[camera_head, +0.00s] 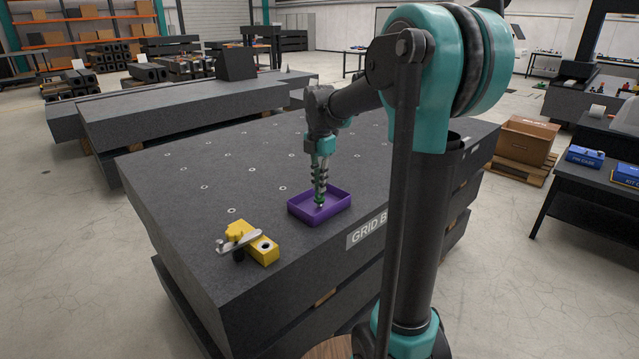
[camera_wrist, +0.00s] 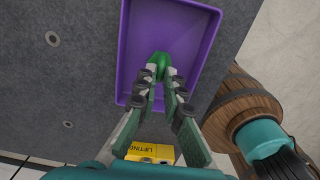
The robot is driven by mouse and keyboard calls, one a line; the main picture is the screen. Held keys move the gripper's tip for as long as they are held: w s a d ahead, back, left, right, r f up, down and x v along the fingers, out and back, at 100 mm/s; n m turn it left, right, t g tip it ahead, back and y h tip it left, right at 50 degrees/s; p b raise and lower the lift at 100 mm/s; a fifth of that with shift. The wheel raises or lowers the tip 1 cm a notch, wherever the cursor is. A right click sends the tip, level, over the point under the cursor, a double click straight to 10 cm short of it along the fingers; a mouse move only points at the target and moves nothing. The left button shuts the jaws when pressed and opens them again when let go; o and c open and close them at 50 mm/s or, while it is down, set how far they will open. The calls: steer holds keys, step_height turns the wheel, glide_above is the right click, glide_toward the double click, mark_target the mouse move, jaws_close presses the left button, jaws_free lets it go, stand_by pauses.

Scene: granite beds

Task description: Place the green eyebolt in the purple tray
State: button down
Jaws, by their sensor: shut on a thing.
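The purple tray (camera_head: 334,211) sits on the dark granite bed (camera_head: 190,230), near its front edge. It also shows in the wrist view (camera_wrist: 124,60). My gripper (camera_head: 320,198) points down inside the tray's outline. In the wrist view my gripper (camera_wrist: 165,82) is shut on the green eyebolt (camera_wrist: 159,62), which shows between the fingertips over the tray floor. The eyebolt (camera_head: 319,203) is small in the head view. Its lower part is hidden, and I cannot tell whether it touches the tray floor.
A yellow lifting block (camera_head: 262,250) with a grey metal piece stands on the bed left of the tray. It also shows in the wrist view (camera_wrist: 150,152). A wooden drum (camera_wrist: 245,100) stands beside the bed. The bed's left and rear surface is clear.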

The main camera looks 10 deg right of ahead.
steer(key=shift+f, duration=0.15)
steer(key=c, duration=1.6)
jaws_free()
steer(key=shift+c, duration=0.2)
step_height(320, 180, up, 12)
steer(key=shift+r, duration=0.2)
